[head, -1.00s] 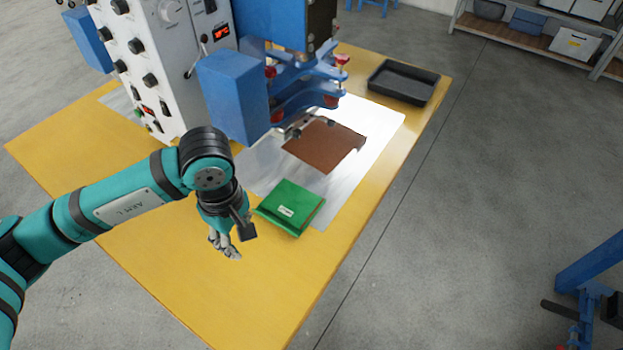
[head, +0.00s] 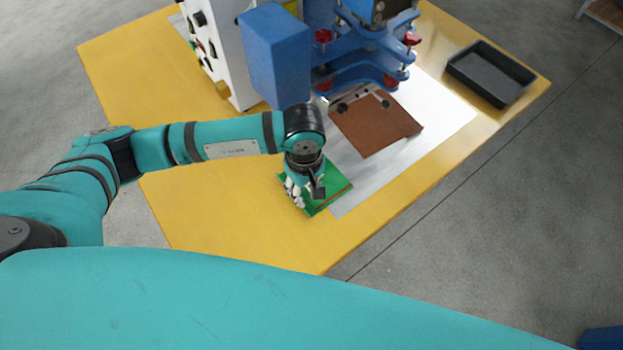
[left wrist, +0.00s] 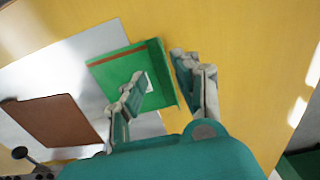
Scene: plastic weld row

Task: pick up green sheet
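The green sheet (head: 336,188) lies at the front of the metal plate, partly hidden under my left gripper in the head view. In the left wrist view the green sheet (left wrist: 112,72) shows a brown strip along its far edge, a white label and a raised flap on its right side. My left gripper (head: 296,196) is open over it. In the left wrist view one finger of the gripper (left wrist: 158,84) is over the sheet and the other is beyond its right edge, with the flap between them. Contact cannot be told. My right gripper is not in view.
A brown sheet (head: 372,128) lies on the metal plate (head: 440,105) behind the green one, under the blue press (head: 360,60). A black tray (head: 490,75) stands at the back right of the yellow table (head: 225,210). The table's front left is clear.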

